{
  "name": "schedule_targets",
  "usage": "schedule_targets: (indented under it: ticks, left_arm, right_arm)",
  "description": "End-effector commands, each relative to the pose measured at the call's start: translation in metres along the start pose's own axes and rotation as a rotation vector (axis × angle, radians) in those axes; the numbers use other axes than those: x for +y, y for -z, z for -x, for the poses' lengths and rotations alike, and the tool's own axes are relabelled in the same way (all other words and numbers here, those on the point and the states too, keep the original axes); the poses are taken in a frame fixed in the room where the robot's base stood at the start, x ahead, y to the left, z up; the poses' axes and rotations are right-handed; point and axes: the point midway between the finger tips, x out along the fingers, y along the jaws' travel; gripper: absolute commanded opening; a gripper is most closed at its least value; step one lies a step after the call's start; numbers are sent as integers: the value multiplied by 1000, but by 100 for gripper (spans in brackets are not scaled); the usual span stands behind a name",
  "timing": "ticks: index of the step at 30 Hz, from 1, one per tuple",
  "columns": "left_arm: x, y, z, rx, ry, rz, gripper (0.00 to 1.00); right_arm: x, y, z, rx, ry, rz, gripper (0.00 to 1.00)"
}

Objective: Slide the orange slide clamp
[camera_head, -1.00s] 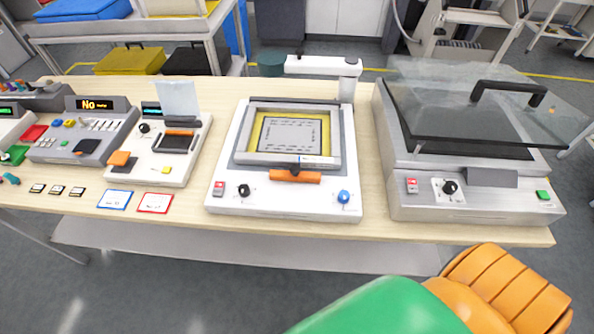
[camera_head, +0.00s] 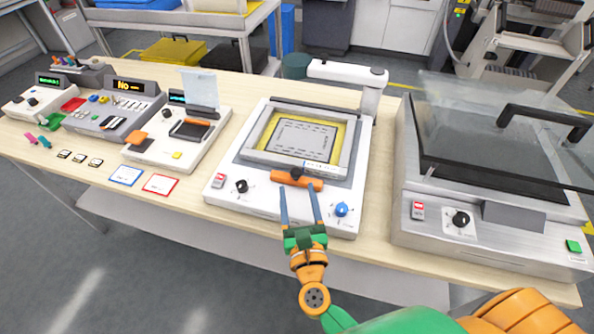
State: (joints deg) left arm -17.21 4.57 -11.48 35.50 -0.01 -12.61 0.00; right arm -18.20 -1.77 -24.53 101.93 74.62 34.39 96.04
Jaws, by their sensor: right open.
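The orange slide clamp (camera_head: 298,180) is a short bar with a dark knob at its middle. It sits at the front edge of the framed stencil (camera_head: 303,139) on a white printer machine (camera_head: 257,201). My right gripper (camera_head: 299,190) reaches up from below, with its two blue-grey fingers apart. The fingertips are at the front of the clamp, one near its left part and one near its right end. I cannot tell whether they touch it. Nothing is held. My left gripper is out of view.
A blue knob (camera_head: 341,209) is close right of the fingers; a black knob (camera_head: 241,186) and a red switch (camera_head: 217,181) are to the left. A metal machine with a glass lid (camera_head: 490,125) stands at right. Smaller devices and cards fill the left.

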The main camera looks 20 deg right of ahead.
Motion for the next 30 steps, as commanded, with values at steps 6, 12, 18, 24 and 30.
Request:
schedule_targets:
  ticks: [6,12,18,24,30]
  left_arm:
    - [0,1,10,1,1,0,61]
    - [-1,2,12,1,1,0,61]
    - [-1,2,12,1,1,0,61]
    - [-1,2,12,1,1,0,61]
    - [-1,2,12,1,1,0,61]
  right_arm:
    - [-4,-2,-39,3,20,-29,64]
    - [-4,1,-67,5,18,-27,64]
    - [-4,2,-70,6,18,-27,64]
    - [-4,2,-70,6,18,-26,26]
    - [-4,2,-70,6,18,-26,0]
